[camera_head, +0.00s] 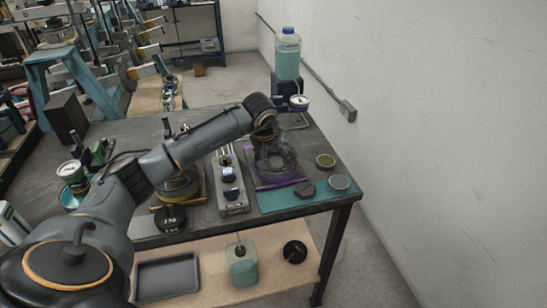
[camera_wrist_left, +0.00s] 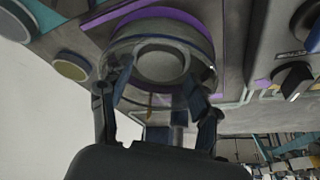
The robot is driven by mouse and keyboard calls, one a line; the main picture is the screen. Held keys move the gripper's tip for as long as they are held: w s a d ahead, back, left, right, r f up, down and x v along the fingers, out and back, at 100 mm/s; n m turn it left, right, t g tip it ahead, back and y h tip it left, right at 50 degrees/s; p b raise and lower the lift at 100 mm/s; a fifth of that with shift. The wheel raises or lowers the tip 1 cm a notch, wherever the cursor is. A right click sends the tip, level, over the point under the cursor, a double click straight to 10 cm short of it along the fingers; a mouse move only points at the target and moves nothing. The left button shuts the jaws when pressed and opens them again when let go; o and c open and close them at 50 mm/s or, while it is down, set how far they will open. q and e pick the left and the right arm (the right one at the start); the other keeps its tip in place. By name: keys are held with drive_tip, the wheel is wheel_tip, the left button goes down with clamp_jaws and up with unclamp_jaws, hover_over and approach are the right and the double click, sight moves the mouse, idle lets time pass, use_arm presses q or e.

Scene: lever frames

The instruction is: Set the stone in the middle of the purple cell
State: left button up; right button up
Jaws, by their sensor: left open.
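The purple cell (camera_head: 286,181) is at the right part of the bench, with purple edging and a round pad. Its purple ring also shows in the left wrist view (camera_wrist_left: 185,17). A clear round cover or rim surrounds its grey centre (camera_wrist_left: 160,62). My left gripper (camera_head: 270,150) is above this cell; in the left wrist view its open fingers (camera_wrist_left: 158,92) are spread on either side of the clear rim. I cannot tell whether they touch it. A dark, flat, angular piece (camera_head: 305,189), which looks like the stone, lies at the teal mat's left. My right gripper is not in view.
Two small round dishes (camera_head: 325,161) (camera_head: 339,183) stand on or near the teal mat (camera_head: 290,200). A bottle (camera_head: 287,55) stands behind. The wall is close on the right.

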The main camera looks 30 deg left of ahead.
use_arm(q)
drive_tip(key=b+v, duration=0.2)
drive_tip(key=v, duration=1)
drive_tip(key=shift+r+b, duration=0.15)
drive_tip(key=shift+b, duration=0.15)
